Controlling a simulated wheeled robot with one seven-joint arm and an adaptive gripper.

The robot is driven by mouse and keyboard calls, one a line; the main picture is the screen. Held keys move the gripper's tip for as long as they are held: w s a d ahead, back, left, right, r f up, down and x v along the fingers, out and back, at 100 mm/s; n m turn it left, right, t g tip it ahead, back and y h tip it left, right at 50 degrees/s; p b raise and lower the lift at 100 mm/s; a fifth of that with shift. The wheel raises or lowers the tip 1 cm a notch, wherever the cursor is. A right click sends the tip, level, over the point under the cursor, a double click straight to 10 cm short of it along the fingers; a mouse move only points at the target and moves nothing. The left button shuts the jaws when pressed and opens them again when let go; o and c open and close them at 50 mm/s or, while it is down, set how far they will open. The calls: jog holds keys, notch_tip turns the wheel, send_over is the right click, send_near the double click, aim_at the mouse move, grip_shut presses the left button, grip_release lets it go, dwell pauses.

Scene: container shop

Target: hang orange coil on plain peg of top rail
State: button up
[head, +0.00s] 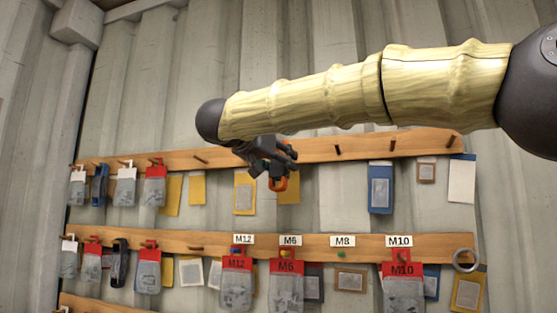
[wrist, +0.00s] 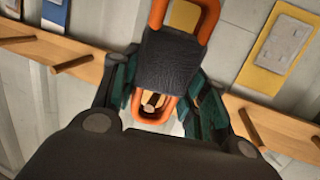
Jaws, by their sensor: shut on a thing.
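The orange coil (wrist: 208,20) is a looped orange cord with a dark wrap around its middle. My gripper (wrist: 163,90) is shut on the wrapped middle, a finger on each side. One loop sticks out beyond the wrap at the top of the wrist view, and a smaller loop shows below it. A wooden peg end (wrist: 149,104) shows within the smaller loop; I cannot tell whether it passes through or lies behind. In the head view my gripper (head: 272,162) is in front of the top rail (head: 365,145), with a bit of the coil (head: 281,184) showing beneath.
Bare pegs (head: 337,149) stand right of my gripper on the top rail, and another bare peg (head: 200,160) stands left. Red-topped bags (head: 155,185) hang at the far left. A lower rail (head: 350,250) carries size labels and bags. Blue and yellow cards (head: 381,187) hang behind.

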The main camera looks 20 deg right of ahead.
jog(key=shift+w+d+r, duration=0.15)
jog(key=shift+d, duration=0.1)
jog(key=shift+w+d, duration=0.3)
jog(key=shift+w, duration=0.25)
jog(key=shift+w+d+f+p, duration=0.2)
jog(key=shift+w+d+p, duration=0.15)
jog(key=shift+p, duration=0.4)
jog(key=shift+w+f, duration=0.1)
jog(key=shift+f, duration=0.05)
jog(key=o, duration=1.2)
jog(key=shift+c, duration=0.2)
